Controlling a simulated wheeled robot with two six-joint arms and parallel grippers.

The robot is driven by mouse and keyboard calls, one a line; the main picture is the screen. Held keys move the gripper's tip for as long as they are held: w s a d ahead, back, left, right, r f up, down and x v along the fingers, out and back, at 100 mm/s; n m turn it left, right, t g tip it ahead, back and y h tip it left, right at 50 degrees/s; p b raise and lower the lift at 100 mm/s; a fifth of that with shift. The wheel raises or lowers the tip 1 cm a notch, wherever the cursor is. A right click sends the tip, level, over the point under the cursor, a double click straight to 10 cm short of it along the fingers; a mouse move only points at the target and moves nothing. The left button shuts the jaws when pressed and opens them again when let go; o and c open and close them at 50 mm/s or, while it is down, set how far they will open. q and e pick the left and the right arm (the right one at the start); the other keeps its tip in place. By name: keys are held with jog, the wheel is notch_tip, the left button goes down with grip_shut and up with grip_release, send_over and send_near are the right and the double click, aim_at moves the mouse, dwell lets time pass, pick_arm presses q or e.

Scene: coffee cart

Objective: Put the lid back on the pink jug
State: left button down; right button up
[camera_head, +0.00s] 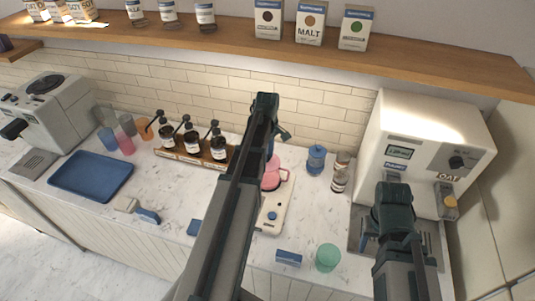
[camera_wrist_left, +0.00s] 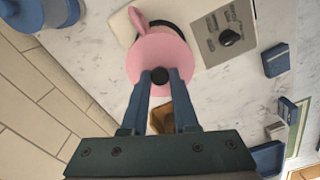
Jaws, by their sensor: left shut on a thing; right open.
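A pink jug (camera_head: 272,180) stands on a pale hotplate-like base, partly hidden behind my left arm. Its pink handle (camera_wrist_left: 138,20) shows in the left wrist view. The round pink lid (camera_wrist_left: 150,52) has a dark knob, and my left gripper (camera_wrist_left: 159,77) is shut on that knob. The lid overlaps the jug in this view, with a dark crescent showing beyond its edge. I cannot tell whether the lid touches the jug's rim. My right gripper (camera_head: 390,240) is open and empty in front of the white machine.
The pale base (camera_head: 270,217) has a dial. Pump bottles (camera_head: 192,145) stand left. A green cup (camera_head: 327,257) and blue box (camera_head: 288,258) are near the front edge.

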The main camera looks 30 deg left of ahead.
dwell(0.3)
pick_arm(q)
jog(key=shift+c, duration=0.6)
grip_release()
jog(key=shift+r+p, duration=3.55)
jog(key=shift+f, duration=0.1)
grip_shut()
jog(key=shift+f+b, duration=0.2)
jog(key=shift+b, duration=0.1)
